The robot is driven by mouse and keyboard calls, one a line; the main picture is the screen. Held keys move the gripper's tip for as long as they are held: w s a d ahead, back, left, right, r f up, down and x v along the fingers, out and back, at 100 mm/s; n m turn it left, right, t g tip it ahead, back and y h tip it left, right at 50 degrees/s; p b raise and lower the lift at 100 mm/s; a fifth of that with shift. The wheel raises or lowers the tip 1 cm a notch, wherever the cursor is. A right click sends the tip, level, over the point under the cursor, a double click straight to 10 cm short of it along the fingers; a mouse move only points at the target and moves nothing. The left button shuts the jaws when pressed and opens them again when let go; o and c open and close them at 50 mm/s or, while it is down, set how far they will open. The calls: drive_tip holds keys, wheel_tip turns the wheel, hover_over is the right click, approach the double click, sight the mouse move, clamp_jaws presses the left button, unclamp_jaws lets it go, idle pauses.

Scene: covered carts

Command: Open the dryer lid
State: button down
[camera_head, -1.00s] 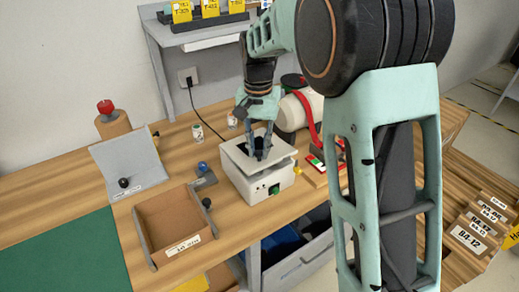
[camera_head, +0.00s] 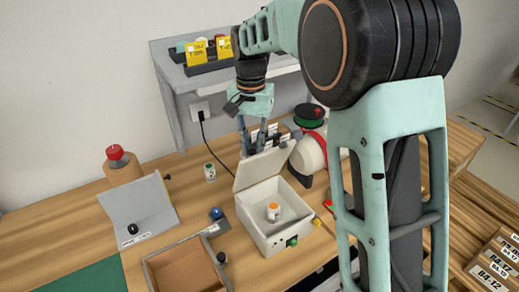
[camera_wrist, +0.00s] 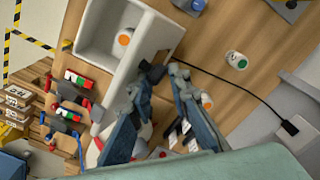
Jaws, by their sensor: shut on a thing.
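The dryer is a white box (camera_head: 285,237) on the wooden bench in the head view, with a green button on its front. Its lid (camera_head: 263,168) stands raised at the back, tilted up, and the inside is exposed. A small white jar with an orange top (camera_head: 273,212) stands inside. My gripper (camera_head: 254,150) is at the lid's upper edge, shut on it. In the wrist view the fingers (camera_wrist: 160,72) meet at the lid's edge (camera_wrist: 153,40), and the open box (camera_wrist: 88,25) shows beyond. The exact finger contact is partly hidden.
A jar with a green top (camera_head: 210,172) is left. An open brown tray (camera_head: 190,268) and a grey angled panel (camera_head: 143,212) lie further left. A grey shelf (camera_head: 185,95) stands behind.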

drive_tip(key=w+a+f, duration=0.1)
drive_tip(key=w+a, duration=0.4)
drive_tip(key=shift+w+a+f+p, duration=0.2)
drive_tip(key=shift+w+f+p, duration=0.15)
drive_tip(key=shift+w+f, duration=0.05)
idle(0.3)
drive_tip(key=c, duration=1.8)
unclamp_jaws()
drive_tip(key=shift+a, duration=0.15)
drive_tip(key=shift+o, duration=0.2)
drive_tip(key=shift+w+r, duration=0.1)
drive_tip(key=shift+w, duration=0.05)
drive_tip(key=shift+d+r, duration=0.15)
drive_tip(key=shift+d, duration=0.05)
wheel_tip(320, 180, up, 12)
